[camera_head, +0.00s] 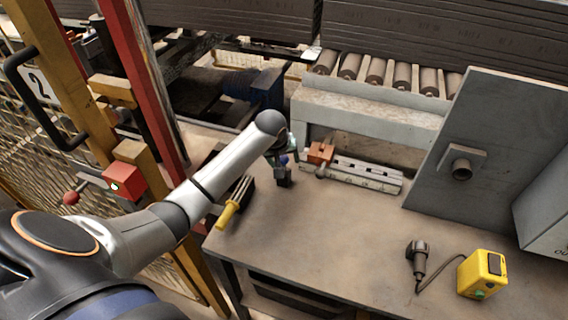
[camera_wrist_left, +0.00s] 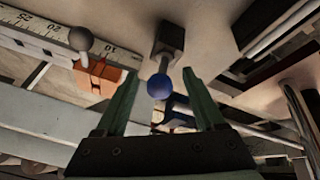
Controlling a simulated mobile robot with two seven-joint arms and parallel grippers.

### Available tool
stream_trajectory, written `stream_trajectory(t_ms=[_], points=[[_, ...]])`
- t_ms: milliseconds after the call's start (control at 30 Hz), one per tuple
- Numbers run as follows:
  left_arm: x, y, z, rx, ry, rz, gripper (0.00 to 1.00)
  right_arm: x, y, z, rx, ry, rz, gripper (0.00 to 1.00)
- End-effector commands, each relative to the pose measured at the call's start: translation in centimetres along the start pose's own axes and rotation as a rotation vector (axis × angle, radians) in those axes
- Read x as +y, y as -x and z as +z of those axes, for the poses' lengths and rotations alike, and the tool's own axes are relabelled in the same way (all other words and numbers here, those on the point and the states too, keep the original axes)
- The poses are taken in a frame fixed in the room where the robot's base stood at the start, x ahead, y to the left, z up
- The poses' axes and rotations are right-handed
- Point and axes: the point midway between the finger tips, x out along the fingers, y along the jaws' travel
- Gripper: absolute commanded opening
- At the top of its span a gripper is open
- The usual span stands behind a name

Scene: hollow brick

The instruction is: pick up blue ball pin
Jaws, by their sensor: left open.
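The blue ball pin (camera_wrist_left: 159,87) shows in the left wrist view as a blue ball on a thin metal stem rising from a dark block (camera_wrist_left: 169,38). In the head view the pin's blue ball (camera_head: 284,160) shows small above the dark block (camera_head: 284,179) on the table, partly hidden by my gripper. My left gripper (camera_wrist_left: 160,72) is open, its green fingers on either side of the pin with gaps showing on both sides. In the head view the left gripper (camera_head: 287,150) is small and hard to make out. My right gripper is in neither view.
An orange block (camera_head: 320,153) with a dark ball knob (camera_wrist_left: 81,38) sits beside the block on a marked rail (camera_head: 362,174). A yellow-handled tool (camera_head: 229,214) lies left. A yellow box (camera_head: 483,272) and a corded black tool (camera_head: 417,256) stand right. The table's middle (camera_head: 330,235) is clear.

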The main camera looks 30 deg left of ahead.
Motion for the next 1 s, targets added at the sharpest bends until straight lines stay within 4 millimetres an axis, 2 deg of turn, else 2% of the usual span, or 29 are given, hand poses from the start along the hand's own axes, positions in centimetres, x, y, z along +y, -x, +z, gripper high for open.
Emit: stream_trajectory(t_ms=[133,767,1000], points=[[0.03,0.03,0.00,0.000,0.000,0.000,0.70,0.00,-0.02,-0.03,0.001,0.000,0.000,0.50],[0.03,0.06,0.00,0.000,0.000,0.000,0.00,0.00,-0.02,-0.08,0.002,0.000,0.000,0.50],[0.04,0.07,-0.02,0.001,0.000,0.001,0.00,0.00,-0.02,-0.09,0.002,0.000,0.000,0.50]])
